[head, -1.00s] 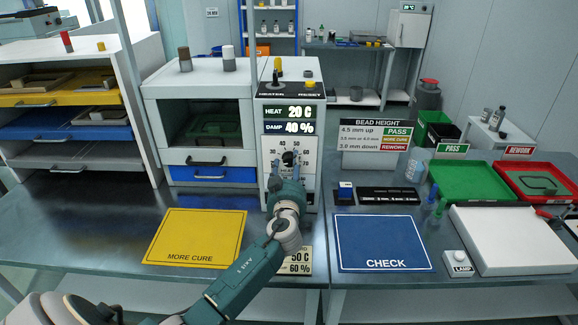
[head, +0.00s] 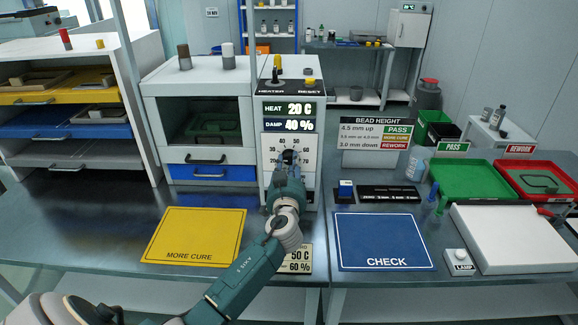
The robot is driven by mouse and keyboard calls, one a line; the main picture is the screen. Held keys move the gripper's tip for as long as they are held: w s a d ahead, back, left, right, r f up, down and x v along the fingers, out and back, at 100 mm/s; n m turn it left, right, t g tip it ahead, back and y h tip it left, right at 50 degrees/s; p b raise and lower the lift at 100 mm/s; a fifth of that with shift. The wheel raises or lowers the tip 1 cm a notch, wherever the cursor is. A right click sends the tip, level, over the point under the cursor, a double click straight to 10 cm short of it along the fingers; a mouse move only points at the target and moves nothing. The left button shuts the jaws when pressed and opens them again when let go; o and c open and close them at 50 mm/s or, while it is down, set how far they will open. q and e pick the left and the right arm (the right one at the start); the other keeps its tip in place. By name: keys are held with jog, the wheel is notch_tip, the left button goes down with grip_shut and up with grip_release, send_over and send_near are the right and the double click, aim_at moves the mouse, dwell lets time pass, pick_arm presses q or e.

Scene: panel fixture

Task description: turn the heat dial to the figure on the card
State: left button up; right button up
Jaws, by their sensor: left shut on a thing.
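The heat dial's scale plate (head: 301,143) is on the front of the white heater panel (head: 262,190), with figures around it. My left gripper (head: 289,157) is at the dial and shut on the knob, which it mostly hides. The display (head: 288,109) above reads HEAT 20 C. Below it the display (head: 288,125) reads DAMP 40 %. The card (head: 300,260) lies on the bench in front of the panel, partly behind my left arm. It shows 50 C and 60 %. My right gripper is not in view.
A heater switch (head: 275,75) and a yellow reset button (head: 309,82) are on top of the panel. A yellow MORE CURE mat (head: 195,235) lies left of my arm and a blue CHECK mat (head: 380,240) right of it. A chamber with a blue drawer (head: 235,172) adjoins the panel.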

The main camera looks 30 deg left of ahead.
pick_arm(q)
jog(key=m, duration=0.4)
jog(key=shift+s+f+m, duration=0.1)
jog(key=shift+f+m, duration=0.2)
jog(key=shift+f, duration=0.05)
jog(key=m, duration=0.5)
jog(key=m+p, duration=0.1)
jog(key=m, duration=0.4)
jog(key=shift+a+r+m+p, duration=0.1)
jog(key=shift+r+m+p, duration=0.05)
jog(key=shift+m+p, duration=0.25)
jog(key=m+p, duration=0.2)
jog(key=m, duration=0.3)
jog(key=shift+m, duration=0.4)
jog(key=shift+r+m, duration=0.1)
jog(key=shift+m, duration=0.2)
jog(key=o, duration=1.1)
jog(key=shift+r, duration=0.1)
jog(key=shift+o, duration=0.2)
jog(key=v, duration=1.2)
